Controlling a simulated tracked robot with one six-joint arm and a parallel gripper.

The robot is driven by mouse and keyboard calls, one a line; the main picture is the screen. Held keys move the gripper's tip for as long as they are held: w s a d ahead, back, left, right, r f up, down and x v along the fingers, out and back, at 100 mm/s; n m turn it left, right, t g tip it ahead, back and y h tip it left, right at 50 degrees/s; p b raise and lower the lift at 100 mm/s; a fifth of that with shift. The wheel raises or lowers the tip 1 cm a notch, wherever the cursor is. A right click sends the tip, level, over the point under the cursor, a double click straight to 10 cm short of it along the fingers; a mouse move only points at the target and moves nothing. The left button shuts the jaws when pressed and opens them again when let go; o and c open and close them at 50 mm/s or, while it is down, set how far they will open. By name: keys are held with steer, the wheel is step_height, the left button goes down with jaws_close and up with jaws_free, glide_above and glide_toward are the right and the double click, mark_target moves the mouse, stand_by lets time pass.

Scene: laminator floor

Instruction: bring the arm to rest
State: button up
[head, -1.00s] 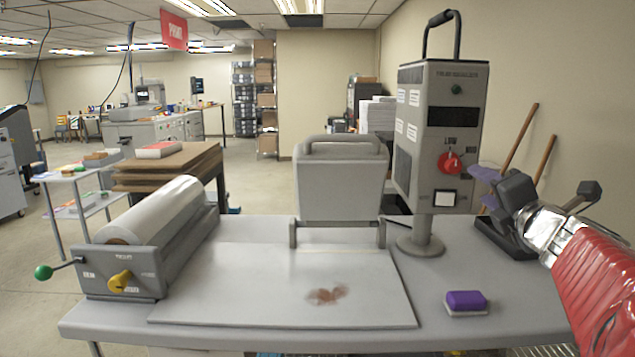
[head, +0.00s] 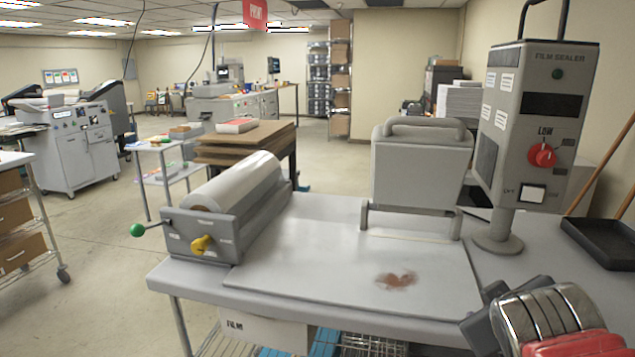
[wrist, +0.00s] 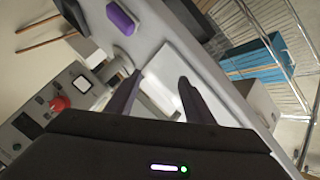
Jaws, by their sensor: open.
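My arm's end shows at the lower right of the head view, with red and ribbed silver parts. My gripper (head: 487,308) is at the front right edge of the grey bench (head: 515,262). In the wrist view its two dark fingers (wrist: 160,78) stand apart with nothing between them. The pale board (wrist: 172,62) lies beyond the fingertips. The gripper appears apart from the bench and the things on it.
The bench carries a film roller (head: 235,205), a hinged grey press (head: 420,165) and a control box (head: 530,125) on a post. A purple block (wrist: 122,20) lies on the bench. A black tray (head: 605,243) is at the right. Floor at left is open.

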steer(key=s+a+f+m+g+y, duration=0.3)
steer(key=s+a+f+g+y, duration=0.1)
steer(key=s+a+f, duration=0.6)
steer(key=s+a, duration=0.1)
steer(key=a, duration=0.2)
steer(key=shift+a+y, duration=0.3)
steer(key=shift+c, duration=0.3)
stand_by(1.1)
